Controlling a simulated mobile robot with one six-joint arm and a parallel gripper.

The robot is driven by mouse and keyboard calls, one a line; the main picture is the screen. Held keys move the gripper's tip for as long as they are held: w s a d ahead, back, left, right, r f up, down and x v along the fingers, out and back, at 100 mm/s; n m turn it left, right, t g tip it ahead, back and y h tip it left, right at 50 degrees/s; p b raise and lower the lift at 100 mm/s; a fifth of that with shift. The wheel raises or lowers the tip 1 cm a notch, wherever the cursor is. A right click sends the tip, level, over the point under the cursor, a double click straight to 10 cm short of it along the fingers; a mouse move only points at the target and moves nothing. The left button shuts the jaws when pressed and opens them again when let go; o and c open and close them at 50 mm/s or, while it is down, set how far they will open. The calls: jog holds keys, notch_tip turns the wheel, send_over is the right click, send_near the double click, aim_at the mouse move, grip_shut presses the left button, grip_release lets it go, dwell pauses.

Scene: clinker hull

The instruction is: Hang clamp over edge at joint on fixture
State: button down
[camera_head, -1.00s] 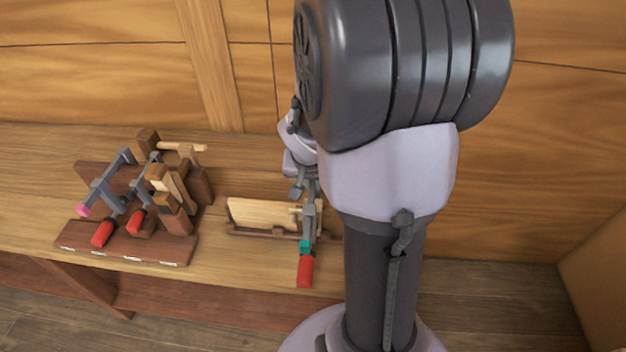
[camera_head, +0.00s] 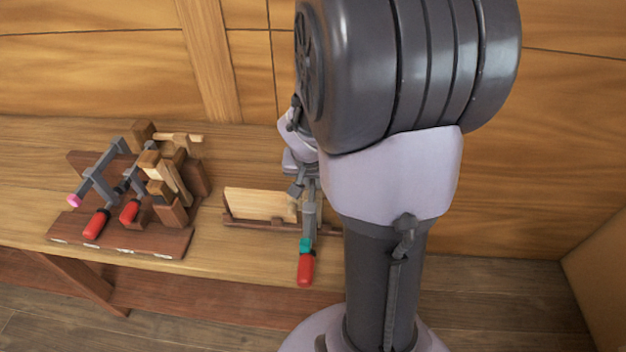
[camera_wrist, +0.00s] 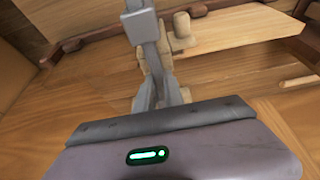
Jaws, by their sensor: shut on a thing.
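My gripper (camera_head: 303,188) is shut on a grey bar clamp (camera_head: 309,217) with a teal collar and a red handle (camera_head: 305,268). The clamp hangs with its handle down, at the right end of the fixture. The fixture is a pale board (camera_head: 258,203) in a dark brown cradle (camera_head: 250,224) on the bench. In the wrist view the clamp's grey bar (camera_wrist: 142,24) runs up from between my fingers, in front of the fixture's pale board (camera_wrist: 235,28). Small pale wooden pieces (camera_wrist: 181,30) show beside the bar. I cannot tell whether the clamp touches the board.
A dark wooden stand (camera_head: 120,238) at the left holds more red-handled clamps (camera_head: 97,223) and wooden blocks. A wooden mallet-like tool (camera_head: 180,138) lies at its back. A panelled wall closes the back.

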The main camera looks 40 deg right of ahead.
jog(key=shift+f, duration=0.15)
jog(key=shift+s+a+b, duration=0.25)
jog(key=shift+a+b, duration=0.05)
jog(key=shift+b, duration=0.25)
dwell(0.4)
jog(key=c, duration=1.4)
grip_release()
jog(key=shift+o, duration=0.2)
jog(key=shift+s+a, duration=0.1)
jog(key=p+v, duration=0.6)
jog(key=v, duration=1.1)
jog(key=shift+r, duration=0.2)
jog(key=s+a+f+n+t+y+b, duration=0.1)
jog(key=s+a+b, duration=0.1)
jog(key=a, duration=0.5)
jog(key=s+a+f+n+t+y+b, duration=0.1)
jog(key=s+a+f+n+y+b, duration=0.1)
jog(key=a+b, duration=0.2)
jog(key=s+a+f+n+t+y+b, duration=0.1)
jog(key=s+a+f+n+y+b, duration=0.1)
jog(key=a, duration=0.9)
jog(key=shift+s+b, duration=0.45)
jog(key=shift+s, duration=0.15)
